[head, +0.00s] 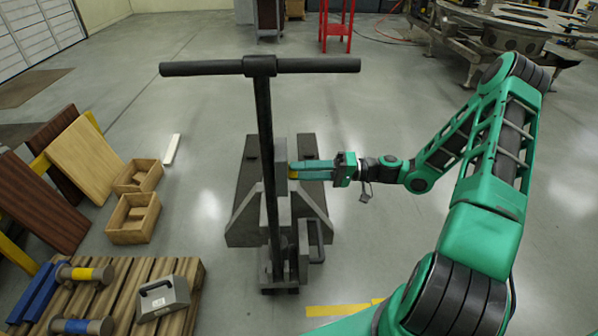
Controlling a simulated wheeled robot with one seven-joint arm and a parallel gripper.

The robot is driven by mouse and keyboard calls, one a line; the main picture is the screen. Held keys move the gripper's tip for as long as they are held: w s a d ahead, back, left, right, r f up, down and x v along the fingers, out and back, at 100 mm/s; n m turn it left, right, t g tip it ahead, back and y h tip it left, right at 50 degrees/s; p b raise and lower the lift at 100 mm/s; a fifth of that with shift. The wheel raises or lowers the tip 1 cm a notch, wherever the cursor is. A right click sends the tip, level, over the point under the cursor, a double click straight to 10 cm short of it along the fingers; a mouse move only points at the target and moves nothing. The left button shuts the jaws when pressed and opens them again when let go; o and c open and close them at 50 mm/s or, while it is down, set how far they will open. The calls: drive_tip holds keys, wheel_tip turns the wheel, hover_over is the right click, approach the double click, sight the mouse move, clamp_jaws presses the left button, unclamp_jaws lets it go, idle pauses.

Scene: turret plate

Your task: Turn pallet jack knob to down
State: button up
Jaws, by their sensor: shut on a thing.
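The dark grey pallet jack (262,232) stands in the middle of the head view, its T-shaped handle (262,66) upright toward me. Behind the handle post, a grey upright block (281,158) rises from the jack's body. My gripper (293,171) reaches in from the right, level with this block. Its teal fingers are shut at the block's right side, on a small yellow part that I take for the knob (291,175). The fingers mostly cover the knob, so its setting cannot be read.
A wooden pallet (139,270) with tools stands at lower left. Two wooden boxes (132,218) and leaning boards (87,160) are beyond it. A red stand (337,28) and a large metal frame (520,22) are at the back. Floor right of the jack is clear apart from my arm.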

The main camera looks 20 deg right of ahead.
drive_tip(key=shift+s+f+m, duration=0.1)
drive_tip(key=shift+m, duration=4.2)
drive_tip(key=o, duration=1)
drive_tip(key=shift+o, duration=0.2)
drive_tip(key=shift+d, duration=0.15)
drive_tip(key=v, duration=1)
drive_tip(key=shift+d, duration=0.3)
